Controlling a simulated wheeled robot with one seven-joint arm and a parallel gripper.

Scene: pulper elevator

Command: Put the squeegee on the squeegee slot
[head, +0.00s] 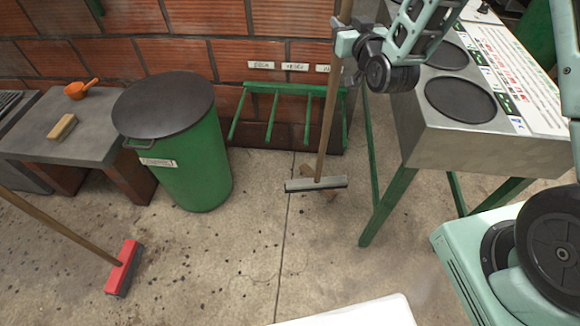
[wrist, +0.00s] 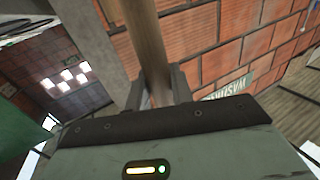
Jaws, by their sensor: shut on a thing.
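The squeegee (head: 316,184) has a long wooden handle and a grey head. It hangs nearly upright, head down, in front of the brick wall; I cannot tell if the head touches the floor. My gripper (head: 345,40) is shut on the upper handle. In the wrist view the handle (wrist: 149,45) passes between the fingers (wrist: 158,88). The squeegee slot appears to be part of the green wall rack (head: 285,89), whose bars stick out below several white labels (head: 295,67). The handle overlaps the rack's right part in the head view. Which slot is the squeegee's is unreadable.
A green bin (head: 190,165) with a dark lid stands left of the rack. A broom with a red head (head: 122,268) is at lower left. A metal counter (head: 480,140) on green legs stands close on the right. The concrete floor between is open.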

